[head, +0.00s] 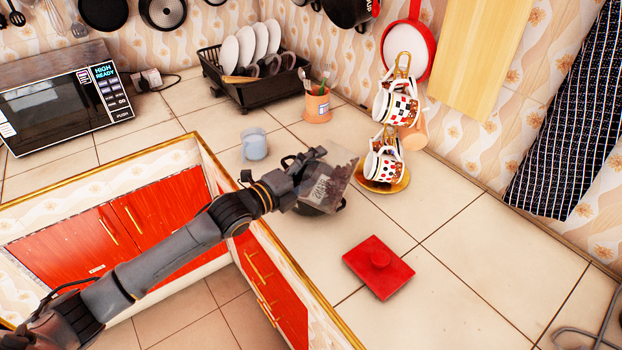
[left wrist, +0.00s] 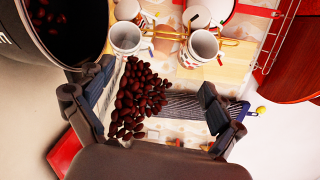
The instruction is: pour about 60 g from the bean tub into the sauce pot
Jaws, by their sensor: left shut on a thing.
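The bean tub (head: 335,178) is clear and tilted, held by my left gripper (head: 308,176) above the sauce pot (head: 322,207). In the left wrist view the fingers of my left gripper (left wrist: 158,105) stand on either side of the tub. Dark red beans (left wrist: 137,100) lie in a heap in it. The dark sauce pot (left wrist: 100,30) shows at the top left of that view, with beans inside. In the head view the tub and gripper hide much of the pot. My right gripper is in neither view.
A red lid (head: 378,265) lies on the counter in front of the pot. A mug stand (head: 390,184) with patterned mugs is close on the right. A blue-grey mug (head: 254,144), a utensil cup (head: 317,107) and a dish rack (head: 250,93) stand behind.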

